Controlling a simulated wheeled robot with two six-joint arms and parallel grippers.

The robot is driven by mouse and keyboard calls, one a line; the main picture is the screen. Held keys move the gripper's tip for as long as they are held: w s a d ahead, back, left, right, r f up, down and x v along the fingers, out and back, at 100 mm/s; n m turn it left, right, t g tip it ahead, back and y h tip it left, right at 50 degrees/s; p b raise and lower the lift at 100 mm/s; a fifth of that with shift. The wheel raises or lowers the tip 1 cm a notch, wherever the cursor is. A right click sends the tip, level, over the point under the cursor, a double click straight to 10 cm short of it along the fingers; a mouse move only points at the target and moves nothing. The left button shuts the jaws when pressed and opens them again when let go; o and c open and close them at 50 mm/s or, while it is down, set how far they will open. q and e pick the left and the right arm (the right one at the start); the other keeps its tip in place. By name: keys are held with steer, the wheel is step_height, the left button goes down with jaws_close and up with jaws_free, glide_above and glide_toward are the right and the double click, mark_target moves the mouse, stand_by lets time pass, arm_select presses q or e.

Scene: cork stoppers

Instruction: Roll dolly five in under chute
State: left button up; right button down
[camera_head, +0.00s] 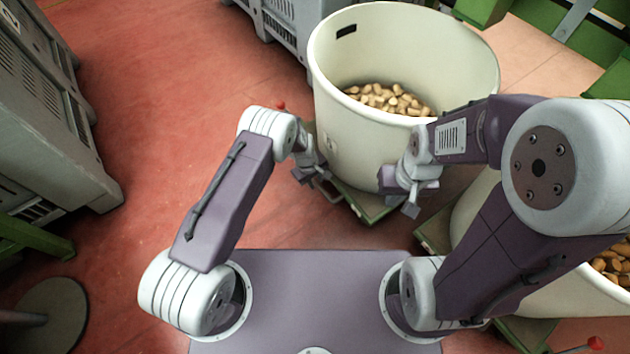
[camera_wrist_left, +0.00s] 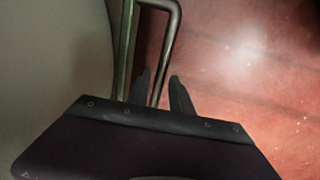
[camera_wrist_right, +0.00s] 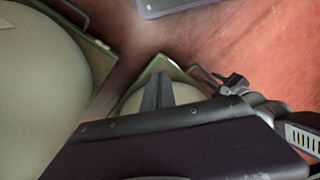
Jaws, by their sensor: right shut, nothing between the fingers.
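A large cream tub (camera_head: 350,140) of corks (camera_head: 390,98) stands on a green dolly (camera_head: 350,203) at the centre. I cannot read a number on the dolly. My left gripper (camera_head: 316,180) is low at its front left corner. In the left wrist view a metal loop handle (camera_wrist_left: 167,50) runs between the parted fingers of the left gripper (camera_wrist_left: 160,82), with no clear grip on it. My right gripper (camera_head: 410,205) is shut and empty in front of the tub's right side. Its closed fingers (camera_wrist_right: 158,90) show in the right wrist view. I cannot identify the chute.
A second cream tub (camera_head: 540,295) with corks stands on another green dolly (camera_head: 435,235) at the right, partly behind my right arm. Grey crates stand at the left (camera_head: 45,110) and back (camera_head: 285,25). Green framework (camera_head: 530,18) is at the back right. Red floor left of the central tub is clear.

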arm_select(q)
jaws_close()
stand_by(1.2)
